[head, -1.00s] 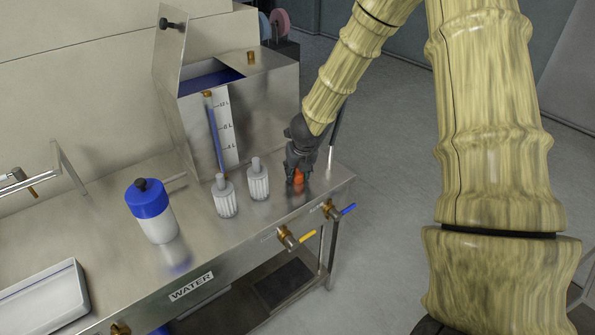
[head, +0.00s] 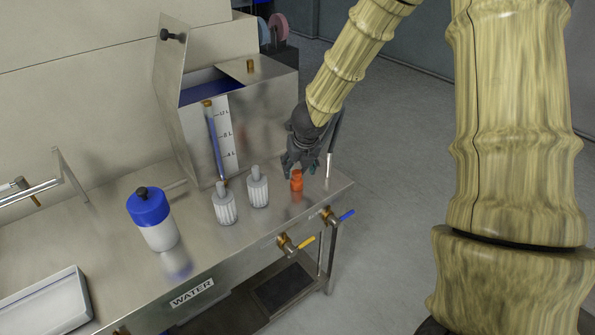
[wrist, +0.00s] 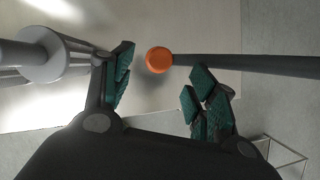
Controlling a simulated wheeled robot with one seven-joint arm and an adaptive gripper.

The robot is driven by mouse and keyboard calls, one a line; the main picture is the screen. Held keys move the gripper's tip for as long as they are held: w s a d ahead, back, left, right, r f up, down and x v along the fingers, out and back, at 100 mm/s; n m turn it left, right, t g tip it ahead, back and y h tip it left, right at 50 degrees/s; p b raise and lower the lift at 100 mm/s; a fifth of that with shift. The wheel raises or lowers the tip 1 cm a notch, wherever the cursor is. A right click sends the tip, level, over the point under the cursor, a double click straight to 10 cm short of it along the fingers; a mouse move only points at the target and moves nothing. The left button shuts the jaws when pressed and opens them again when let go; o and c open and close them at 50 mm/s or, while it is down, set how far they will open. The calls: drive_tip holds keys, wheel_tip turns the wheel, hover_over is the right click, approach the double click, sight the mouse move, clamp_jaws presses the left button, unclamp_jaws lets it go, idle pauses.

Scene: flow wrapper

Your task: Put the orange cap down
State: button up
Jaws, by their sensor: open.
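The orange cap (head: 297,180) stands on the steel bench top (head: 275,222) near its right end. It also shows in the wrist view (wrist: 159,60), just beyond the fingertips and between their lines. My gripper (head: 300,170) is open and empty, close above and behind the cap in the head view. In the wrist view its two green-padded fingers (wrist: 157,88) are spread wide, with a gap between them and the cap.
Two ribbed white filters (head: 258,190) (head: 224,207) stand just left of the cap; one also shows in the wrist view (wrist: 35,60). A dark post (head: 331,150) rises at the bench's right edge. A blue-lidded bottle (head: 153,222) and a steel tank (head: 262,110) stand farther left.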

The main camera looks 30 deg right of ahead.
drive_tip(key=shift+p+v, duration=0.45)
drive_tip(key=shift+v, duration=1.95)
